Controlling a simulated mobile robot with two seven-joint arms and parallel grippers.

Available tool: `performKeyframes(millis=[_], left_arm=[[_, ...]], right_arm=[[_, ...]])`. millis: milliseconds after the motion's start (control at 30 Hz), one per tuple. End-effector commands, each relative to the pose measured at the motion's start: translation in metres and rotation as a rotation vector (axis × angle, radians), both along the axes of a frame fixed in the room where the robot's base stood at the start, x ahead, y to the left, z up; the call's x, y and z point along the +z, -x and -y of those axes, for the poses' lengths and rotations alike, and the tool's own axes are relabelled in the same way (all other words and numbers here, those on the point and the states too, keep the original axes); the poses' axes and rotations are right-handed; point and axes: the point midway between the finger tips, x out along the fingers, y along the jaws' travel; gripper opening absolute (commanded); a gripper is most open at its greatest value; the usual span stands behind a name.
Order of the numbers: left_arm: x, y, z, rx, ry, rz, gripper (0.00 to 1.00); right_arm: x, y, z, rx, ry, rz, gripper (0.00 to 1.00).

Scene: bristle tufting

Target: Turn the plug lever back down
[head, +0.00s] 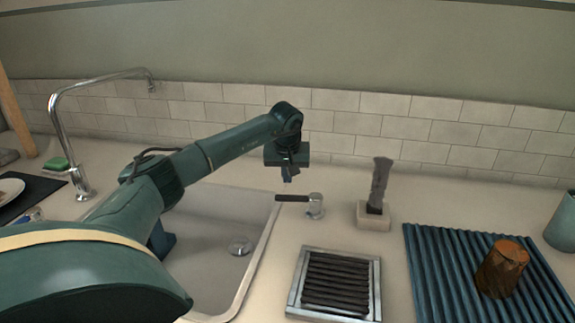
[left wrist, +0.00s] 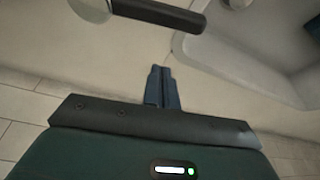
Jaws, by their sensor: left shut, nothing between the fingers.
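The plug lever (head: 292,198) is a short black handle on a round chrome base (head: 316,207) at the sink's right edge. In the head view it lies about level and points left toward the sink. The lever also shows in the left wrist view (left wrist: 160,14) at the top edge, partly cut off, with its chrome base (left wrist: 92,9) to the left. My left gripper (head: 288,177) is shut and empty, just above and behind the lever, apart from it. Its dark fingers are together in the left wrist view (left wrist: 161,70). My right gripper is not in view.
The sink (head: 208,278) with a round drain plug (head: 240,246) lies below my left arm. A brush in a pale block (head: 373,220) stands right of the lever.

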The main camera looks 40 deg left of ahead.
Motion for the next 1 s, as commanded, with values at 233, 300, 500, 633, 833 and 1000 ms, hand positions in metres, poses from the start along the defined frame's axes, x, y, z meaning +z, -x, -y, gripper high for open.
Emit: performKeyframes(millis=[233,300,500,633,833,1000], left_arm=[[-0.015,0.01,0.007,-0.003,-0.001,0.0,0.0],[-0.015,0.015,0.011,-0.003,-0.001,-0.001,0.0],[-0.015,0.025,0.02,0.0,0.001,0.001,0.0],[-0.015,0.027,0.022,0.0,0.001,0.001,0.0],[-0.015,0.027,0.022,0.001,0.001,0.001,0.0],[-0.015,0.027,0.022,0.005,0.001,0.0,0.0]], right_arm=[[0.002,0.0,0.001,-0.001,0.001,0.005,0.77],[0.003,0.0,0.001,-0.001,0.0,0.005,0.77],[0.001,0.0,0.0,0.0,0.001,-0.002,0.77],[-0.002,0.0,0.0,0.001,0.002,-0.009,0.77],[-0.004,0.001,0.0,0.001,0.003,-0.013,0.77],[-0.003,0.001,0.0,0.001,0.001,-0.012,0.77]])
